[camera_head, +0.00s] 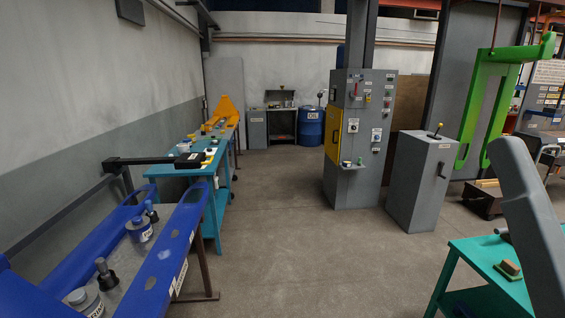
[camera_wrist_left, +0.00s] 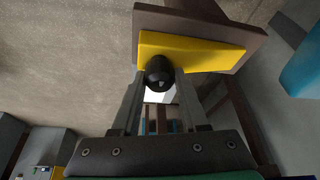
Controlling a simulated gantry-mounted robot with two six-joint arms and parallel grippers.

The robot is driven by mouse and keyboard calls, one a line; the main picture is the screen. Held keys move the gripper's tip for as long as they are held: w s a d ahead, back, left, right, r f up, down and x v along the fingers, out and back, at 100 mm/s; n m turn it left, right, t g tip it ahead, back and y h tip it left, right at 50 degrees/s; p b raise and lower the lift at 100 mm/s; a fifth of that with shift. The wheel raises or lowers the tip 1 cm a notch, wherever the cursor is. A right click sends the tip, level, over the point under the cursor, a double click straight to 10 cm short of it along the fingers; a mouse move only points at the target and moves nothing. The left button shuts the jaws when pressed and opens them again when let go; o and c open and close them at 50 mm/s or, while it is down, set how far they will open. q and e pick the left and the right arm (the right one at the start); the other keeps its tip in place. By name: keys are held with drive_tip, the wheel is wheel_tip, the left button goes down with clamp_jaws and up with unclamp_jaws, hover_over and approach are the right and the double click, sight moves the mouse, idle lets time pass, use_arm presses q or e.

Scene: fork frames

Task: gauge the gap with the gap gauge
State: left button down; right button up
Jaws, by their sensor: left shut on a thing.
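In the left wrist view my left gripper (camera_wrist_left: 158,90) is shut on a round black knob (camera_wrist_left: 159,71). The knob stands against a yellow block (camera_wrist_left: 205,54), with a wider brown-grey plate (camera_wrist_left: 235,36) behind it. This looks like the gap gauge, but I cannot tell for certain. I cannot make out my left gripper in the head view. A grey link of my right arm shows at the right of the head view, and its gripper is out of sight. No contact between the held thing and a gap can be seen.
A blue fork frame (camera_head: 183,222) with cylinders beside it is at the left. A turquoise bench (camera_head: 215,205) stands behind it. A green fork frame (camera_head: 468,125) hangs at the right near a grey cabinet (camera_head: 420,185). A turquoise table (camera_head: 470,252) is front right. The middle floor is clear.

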use_arm(q)
drive_tip(key=shift+a, duration=0.15)
drive_tip(key=shift+s+a+b, duration=0.15)
drive_tip(key=shift+a+b, duration=0.05)
drive_tip(key=shift+a, duration=0.75)
drive_tip(key=shift+s+a+b, duration=0.1)
drive_tip(key=shift+a+b, duration=0.1)
drive_tip(key=shift+a, duration=0.8)
drive_tip(key=shift+s+a+b, duration=0.15)
drive_tip(key=shift+a+b, duration=0.15)
drive_tip(key=shift+a, duration=0.65)
drive_tip(key=shift+s+a+b, duration=0.1)
drive_tip(key=shift+a+b, duration=0.2)
drive_tip(key=shift+a, duration=0.6)
